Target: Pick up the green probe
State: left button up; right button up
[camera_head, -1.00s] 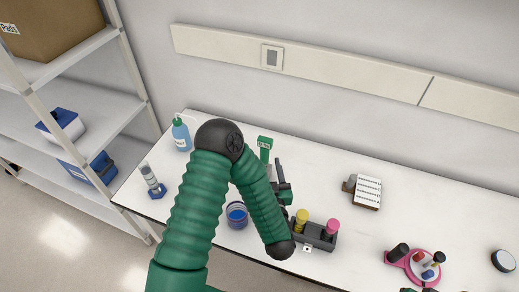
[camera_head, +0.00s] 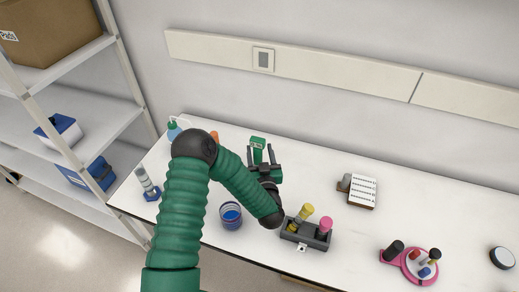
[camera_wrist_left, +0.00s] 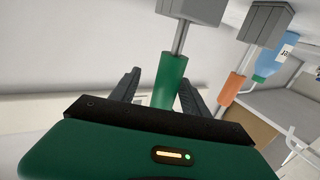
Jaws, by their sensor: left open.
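The green probe stands near the back of the bench; its green handle (camera_head: 258,142) shows in the head view just beyond my left gripper (camera_head: 262,153). In the left wrist view the green handle (camera_wrist_left: 171,80) lies between the two dark fingers, with a thin metal rod joining it to a grey block. My left gripper is open, with a finger on each side of the handle. I cannot tell whether either finger touches it. My right gripper is in neither view.
An orange probe (camera_wrist_left: 232,88) and a blue bottle (camera_wrist_left: 275,60) are close by. A blue-filled beaker (camera_head: 231,217) and a dark rack (camera_head: 307,236) with yellow and pink pieces sit in front. A white-topped block (camera_head: 362,190) and pink holder (camera_head: 418,266) are right.

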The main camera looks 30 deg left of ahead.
pick_arm(q)
jog(key=shift+w+a, duration=0.4)
jog(key=shift+w, duration=0.15)
jog(key=shift+w+a, duration=0.15)
jog(key=shift+a, duration=0.05)
jog(key=shift+a+f, duration=0.2)
jog(key=shift+a, duration=0.6)
jog(key=shift+c, duration=1.1)
jog(key=shift+a+f, duration=0.1)
jog(key=shift+c, duration=2.5)
jog(key=shift+d, duration=0.35)
jog(key=shift+c, duration=0.5)
jog(key=shift+d+r, duration=0.2)
jog(key=shift+d, duration=0.05)
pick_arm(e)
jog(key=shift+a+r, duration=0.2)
